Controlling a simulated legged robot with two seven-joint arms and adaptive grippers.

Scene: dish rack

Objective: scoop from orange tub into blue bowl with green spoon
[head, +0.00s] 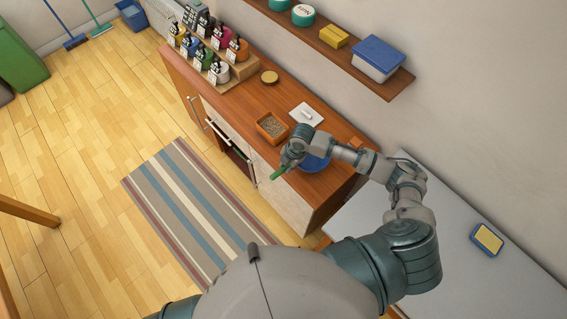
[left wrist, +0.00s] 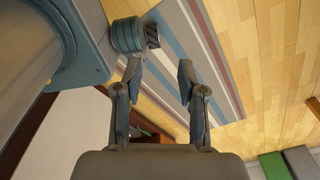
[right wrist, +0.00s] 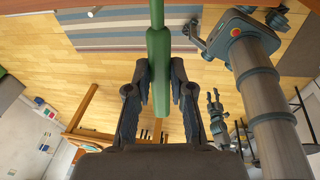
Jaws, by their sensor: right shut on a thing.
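The orange tub (head: 271,127) stands on the wooden counter and holds a grainy brownish fill. The blue bowl (head: 316,164) stands closer to me on the counter, partly hidden behind my right gripper and forearm. My right gripper (head: 287,166) is by the bowl's left side, shut on the green spoon (head: 278,173). In the right wrist view the spoon's thick green handle (right wrist: 158,70) runs between the fingers; the spoon's scoop end cannot be made out. My left gripper (left wrist: 159,80) is open and empty, away from the counter, with the striped rug beyond it.
A white board (head: 306,116) and a round wooden lid (head: 269,77) lie on the counter. Several labelled bottles (head: 208,50) stand on a riser at the far end. A wall shelf (head: 335,52) hangs above. A yellow-and-blue sponge (head: 487,240) lies on the grey table.

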